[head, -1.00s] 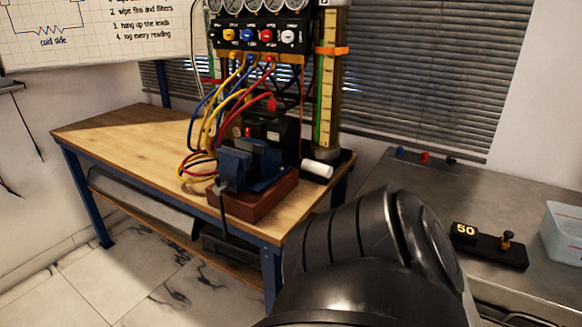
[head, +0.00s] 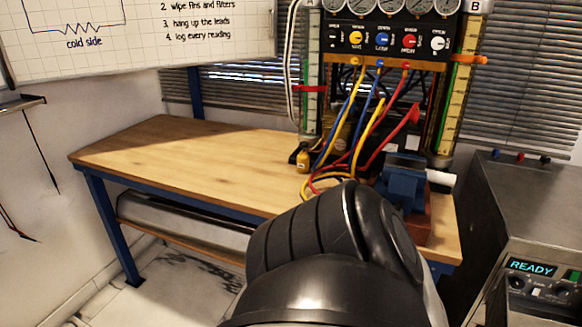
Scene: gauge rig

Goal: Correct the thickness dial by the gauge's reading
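The gauge rig (head: 385,42) stands at the back right of the wooden bench, with a row of round dials along its top, cut off by the frame edge. Coloured knobs sit below the dials. Two upright scaled columns marked A (head: 312,85) and B (head: 460,85) flank it, B with an orange band. I cannot tell which dial or knob is the thickness dial. A dark arm part of mine covers the lower middle. Neither gripper shows.
Yellow, blue and red leads (head: 365,120) hang from the rig. A blue vise (head: 402,185) sits at the bench's right end. The wooden bench (head: 180,155) is clear at left. A metal counter (head: 530,200) and a unit reading READY (head: 532,267) stand at right.

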